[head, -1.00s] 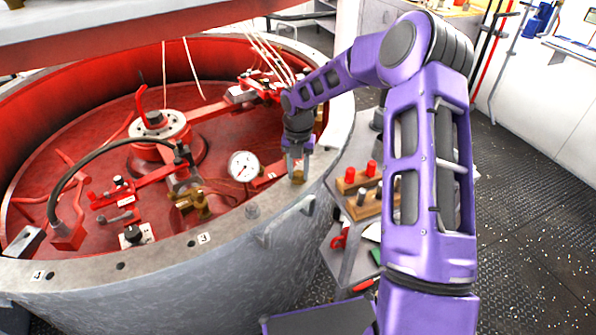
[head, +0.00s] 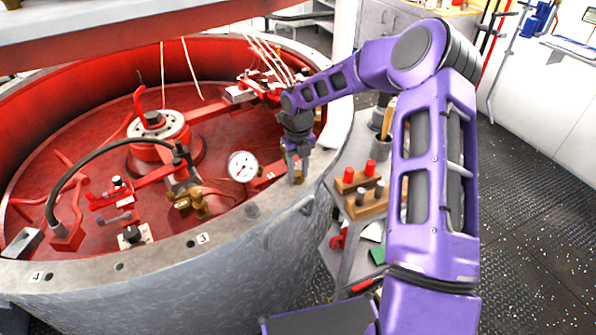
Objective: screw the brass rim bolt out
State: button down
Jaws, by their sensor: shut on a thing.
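The brass rim bolt (head: 297,178) stands on the near right part of the grey rim (head: 226,223) of the large red-lined vessel. My gripper (head: 297,165) points down over the rim, directly above the bolt, with its fingers around the bolt's upper part. It is shut on the bolt. The lower part of the bolt shows below the fingertips. Its thread and how far it sits in the rim are hidden.
Inside the vessel are a white dial gauge (head: 242,166), brass fittings (head: 191,203) and a black hose (head: 100,150). A side cart holds a wooden block with red-topped pieces (head: 357,176). The floor at right is clear.

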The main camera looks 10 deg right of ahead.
aim_at(299, 174)
jog(key=shift+s+f, duration=0.2)
jog(key=shift+f, duration=0.05)
jog(key=c, duration=0.5)
grip_release()
jog(key=shift+w, duration=0.1)
jog(key=shift+r, duration=0.15)
jog(key=shift+w, duration=0.1)
jog(key=shift+r, duration=0.2)
notch_tip(299, 174, up, 17)
